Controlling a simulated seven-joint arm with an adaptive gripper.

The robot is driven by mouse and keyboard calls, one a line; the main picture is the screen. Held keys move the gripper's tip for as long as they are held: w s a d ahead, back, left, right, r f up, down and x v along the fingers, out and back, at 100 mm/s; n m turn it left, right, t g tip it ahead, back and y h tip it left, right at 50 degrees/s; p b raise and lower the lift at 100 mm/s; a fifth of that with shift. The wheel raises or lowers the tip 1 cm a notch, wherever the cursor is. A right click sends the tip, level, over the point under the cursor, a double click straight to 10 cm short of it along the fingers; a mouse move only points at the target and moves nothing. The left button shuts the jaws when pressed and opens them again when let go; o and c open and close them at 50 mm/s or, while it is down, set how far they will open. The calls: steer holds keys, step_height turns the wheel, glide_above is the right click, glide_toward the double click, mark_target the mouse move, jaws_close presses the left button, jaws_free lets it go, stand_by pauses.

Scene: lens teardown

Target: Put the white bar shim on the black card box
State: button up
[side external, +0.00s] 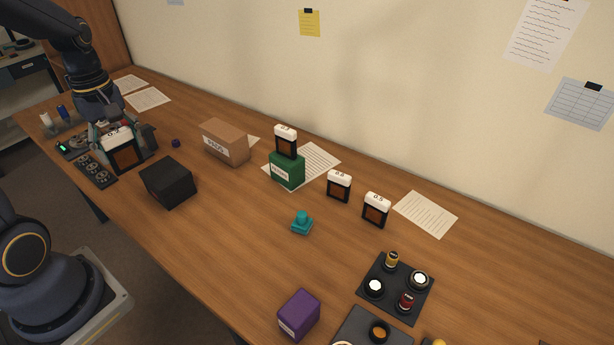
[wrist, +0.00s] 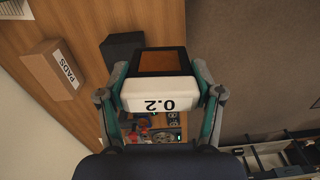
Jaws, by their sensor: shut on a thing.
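My gripper (side external: 116,138) is at the far left of the side view, shut on a shim (side external: 126,153) with a dark frame, a brown window and a white bar on top. In the wrist view, my gripper (wrist: 161,94) has one finger on each side of the white bar of this shim (wrist: 160,95), which is marked 0.2. The black card box (side external: 168,183) stands on the table just right of the held shim, with nothing on its top. In the wrist view, part of the black box (wrist: 120,45) shows behind the shim.
A brown PADS box (side external: 225,142) stands beyond the black box. A similar white-topped shim (side external: 286,141) stands on a green box (side external: 287,170); two more (side external: 339,186) (side external: 376,210) stand to its right. Dark trays (side external: 95,168) lie near my gripper. Bare table lies right of the black box.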

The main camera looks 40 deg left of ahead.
steer(key=s+a+n, duration=0.1)
steer(key=s+a, duration=0.1)
glide_toward(164, 172)
steer(key=shift+s, duration=0.15)
steer(key=shift+f, duration=1.75)
steer(key=shift+f, duration=0.1)
steer(key=o, duration=1.1)
steer(key=shift+o, duration=0.2)
